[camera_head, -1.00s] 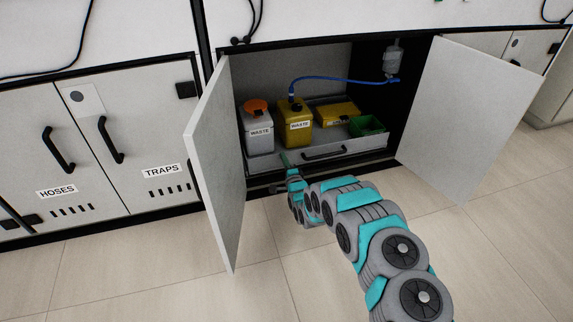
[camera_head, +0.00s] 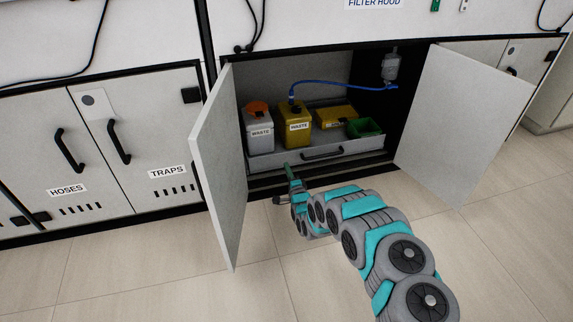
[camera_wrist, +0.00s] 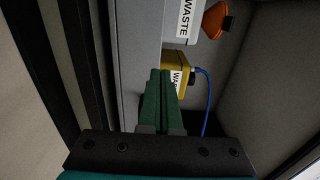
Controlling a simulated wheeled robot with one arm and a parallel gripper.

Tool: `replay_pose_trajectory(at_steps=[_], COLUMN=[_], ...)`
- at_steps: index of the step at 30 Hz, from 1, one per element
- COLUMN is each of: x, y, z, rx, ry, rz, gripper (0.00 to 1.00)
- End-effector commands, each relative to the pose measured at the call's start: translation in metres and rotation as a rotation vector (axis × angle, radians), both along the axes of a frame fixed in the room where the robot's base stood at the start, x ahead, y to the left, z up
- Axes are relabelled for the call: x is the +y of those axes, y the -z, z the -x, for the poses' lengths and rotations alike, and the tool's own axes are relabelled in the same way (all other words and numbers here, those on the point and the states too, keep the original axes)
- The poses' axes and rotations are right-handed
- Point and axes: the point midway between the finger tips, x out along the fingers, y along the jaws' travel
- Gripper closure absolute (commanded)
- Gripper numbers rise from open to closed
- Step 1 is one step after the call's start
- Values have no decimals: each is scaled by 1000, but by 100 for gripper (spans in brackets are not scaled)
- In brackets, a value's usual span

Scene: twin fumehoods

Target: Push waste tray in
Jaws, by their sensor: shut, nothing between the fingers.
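The grey waste tray (camera_head: 352,149) sits inside the open cabinet, with a black bar handle (camera_head: 322,154) on its front. It carries a white container with an orange cap (camera_head: 259,133), a yellow waste container (camera_head: 295,128), a yellow box (camera_head: 335,115) and a green bin (camera_head: 365,128). My gripper (camera_head: 288,168) is shut and empty, at the tray's front, left of the handle. In the wrist view my green fingers (camera_wrist: 160,75) are together and overlap the tray's front wall (camera_wrist: 131,45). I cannot tell whether they touch it.
The left cabinet door (camera_head: 220,170) and right door (camera_head: 455,125) stand wide open on either side of my arm. A blue hose (camera_head: 340,87) runs from the yellow container to a fitting (camera_head: 390,66). The floor (camera_head: 150,265) in front is clear.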

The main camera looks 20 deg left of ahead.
Motion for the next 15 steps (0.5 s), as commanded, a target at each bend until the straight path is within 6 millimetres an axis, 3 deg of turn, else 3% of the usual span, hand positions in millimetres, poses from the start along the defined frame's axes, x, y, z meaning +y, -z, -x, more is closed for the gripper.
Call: replay_pose_trajectory(at_steps=[15], x=[-38], y=[1], z=[55], rx=[3], ry=[0], rz=[2], gripper=[100])
